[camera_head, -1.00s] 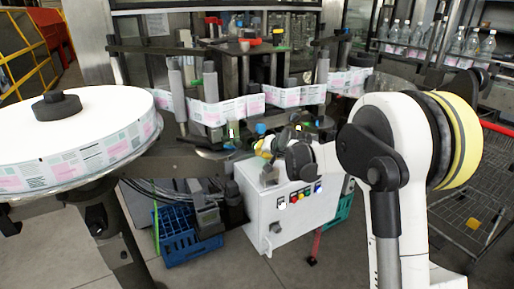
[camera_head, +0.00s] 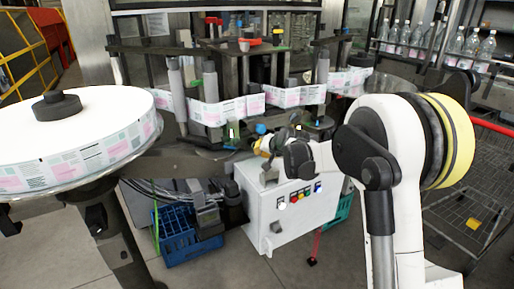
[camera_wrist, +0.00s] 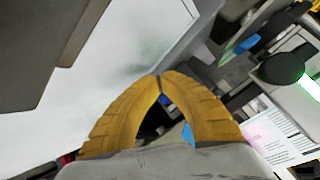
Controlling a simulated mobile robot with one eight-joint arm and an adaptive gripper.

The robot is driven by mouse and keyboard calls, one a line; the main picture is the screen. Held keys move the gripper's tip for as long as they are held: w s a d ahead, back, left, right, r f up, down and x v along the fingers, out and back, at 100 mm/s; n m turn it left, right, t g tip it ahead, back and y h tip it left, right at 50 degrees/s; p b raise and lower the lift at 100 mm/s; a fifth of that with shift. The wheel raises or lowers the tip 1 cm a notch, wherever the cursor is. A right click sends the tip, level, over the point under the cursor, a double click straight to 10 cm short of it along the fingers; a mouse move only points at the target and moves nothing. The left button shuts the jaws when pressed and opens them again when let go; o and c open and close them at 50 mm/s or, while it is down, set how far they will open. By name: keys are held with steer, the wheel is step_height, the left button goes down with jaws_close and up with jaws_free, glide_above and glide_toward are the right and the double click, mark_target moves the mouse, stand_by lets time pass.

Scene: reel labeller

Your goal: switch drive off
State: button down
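The white control cabinet (camera_head: 262,215) stands on the floor below the labeller. Its sloped front carries a row of small controls (camera_head: 300,195), among them red, yellow and blue ones. They are too small to tell which is the drive switch or how it is set. My gripper (camera_head: 260,145) is above the cabinet top, behind the row of controls, and apart from them. In the wrist view its yellow fingers (camera_wrist: 160,78) meet at the tips, with nothing seen between them. A large pale surface (camera_wrist: 130,50) fills the left of that view.
A large label reel (camera_head: 80,110) is at the left, and the label web (camera_head: 235,108) runs across the machine above the cabinet. Blue crates (camera_head: 190,240) stand left of the cabinet. A wire cart (camera_head: 465,210) is at the right.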

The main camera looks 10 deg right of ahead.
steer(key=shift+w+a, duration=0.15)
steer(key=shift+w, duration=0.3)
stand_by(0.5)
steer(key=shift+s, duration=0.1)
steer(key=shift+s+d, duration=0.3)
steer(key=shift+s, duration=0.45)
steer(key=shift+s+d, duration=0.25)
steer(key=shift+s, duration=0.55)
steer(key=shift+s+d, duration=0.25)
steer(key=shift+s, duration=0.55)
steer(key=shift+s+d, duration=0.25)
steer(key=shift+s, duration=0.55)
